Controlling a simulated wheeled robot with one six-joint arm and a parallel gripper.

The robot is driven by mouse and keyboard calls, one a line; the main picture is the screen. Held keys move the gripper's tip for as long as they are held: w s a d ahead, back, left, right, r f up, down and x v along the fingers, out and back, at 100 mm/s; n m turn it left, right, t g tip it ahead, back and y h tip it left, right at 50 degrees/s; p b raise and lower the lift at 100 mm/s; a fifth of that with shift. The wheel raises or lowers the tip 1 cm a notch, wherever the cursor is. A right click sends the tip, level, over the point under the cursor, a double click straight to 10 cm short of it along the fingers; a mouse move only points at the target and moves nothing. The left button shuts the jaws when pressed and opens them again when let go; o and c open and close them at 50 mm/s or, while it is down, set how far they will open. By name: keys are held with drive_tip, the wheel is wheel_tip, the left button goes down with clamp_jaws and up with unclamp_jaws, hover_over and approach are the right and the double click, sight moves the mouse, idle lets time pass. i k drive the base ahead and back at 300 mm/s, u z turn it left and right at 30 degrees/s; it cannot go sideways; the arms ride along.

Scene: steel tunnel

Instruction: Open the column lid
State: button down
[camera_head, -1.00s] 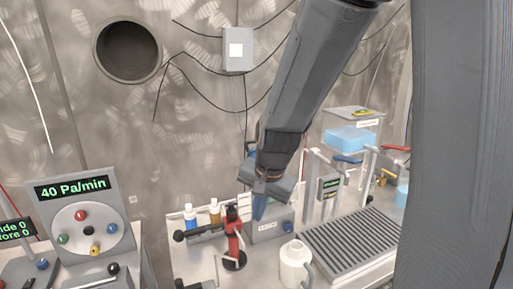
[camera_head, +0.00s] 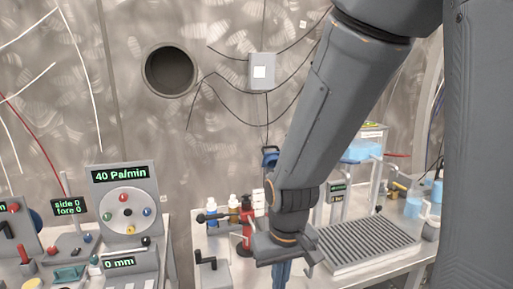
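My gripper (camera_head: 282,272) hangs from my arm over the front of the bench, pointing down, with blue at its tip. The fingers are seen edge-on, so whether they are open or shut does not show. A blue ring-like part (camera_head: 270,157) stands high behind my arm, partly covered by it. A red upright device (camera_head: 247,225) with a dark side arm stands just left of my gripper. I cannot tell which of these, if any, is the column or its lid; my arm hides part of this area.
A grey ribbed rack (camera_head: 365,240) lies right of my gripper. Small bottles (camera_head: 222,210) stand at the back left of the bench. A panel reading 40 Pa/min (camera_head: 125,208) stands further left. A clear box with blue contents (camera_head: 362,150) is at the back right.

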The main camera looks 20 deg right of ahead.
sight(270, 159)
drive_tip(key=u, duration=0.95)
drive_tip(key=k, duration=0.4)
drive_tip(key=z, duration=0.5)
drive_tip(key=i, duration=0.8)
